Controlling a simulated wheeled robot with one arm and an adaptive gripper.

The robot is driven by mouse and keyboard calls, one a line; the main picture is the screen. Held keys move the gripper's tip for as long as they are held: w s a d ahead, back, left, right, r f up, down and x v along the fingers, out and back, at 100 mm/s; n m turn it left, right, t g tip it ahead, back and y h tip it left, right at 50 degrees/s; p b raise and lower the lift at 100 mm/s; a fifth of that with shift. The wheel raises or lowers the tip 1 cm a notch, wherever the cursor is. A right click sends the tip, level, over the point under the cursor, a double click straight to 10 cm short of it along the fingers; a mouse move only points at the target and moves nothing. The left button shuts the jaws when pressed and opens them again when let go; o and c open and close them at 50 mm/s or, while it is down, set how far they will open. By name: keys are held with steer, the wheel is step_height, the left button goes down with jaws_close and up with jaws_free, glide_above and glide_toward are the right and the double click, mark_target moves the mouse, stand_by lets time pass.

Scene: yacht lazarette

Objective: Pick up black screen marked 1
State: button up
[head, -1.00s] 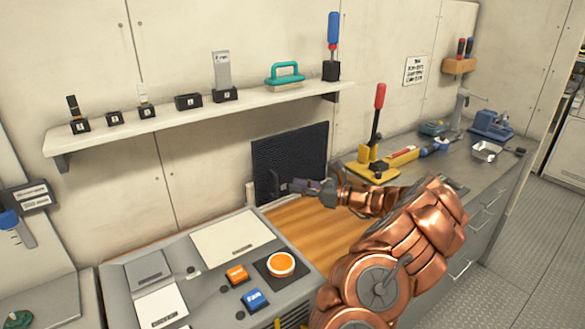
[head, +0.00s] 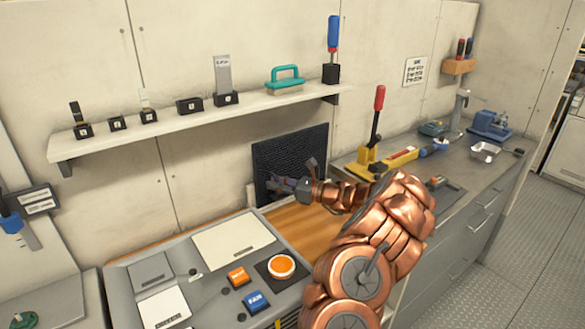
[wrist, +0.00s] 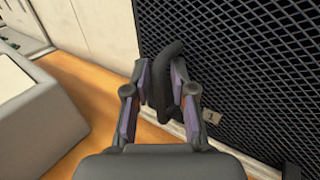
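The black screen (head: 290,155) is a dark mesh panel standing upright against the back wall, at the end of the wooden surface. In the wrist view its mesh (wrist: 240,60) fills the right side, with a small tag reading 1 (wrist: 211,117). A dark curved handle (wrist: 163,85) stands out from the screen. My gripper (head: 277,183) is at the screen's lower front. In the wrist view my gripper (wrist: 161,72) has its fingers apart, one on each side of the handle. A gap shows at the left finger; contact at the right finger is unclear.
A grey console (head: 150,270) with an orange button (head: 282,266) is at the front left. A shelf (head: 200,122) with labelled black holders runs above. A yellow-based tool with a red handle (head: 378,110) stands on the bench to the right. Wooden surface (wrist: 75,80) is clear left of my gripper.

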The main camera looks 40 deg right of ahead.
jaws_close()
stand_by(0.7)
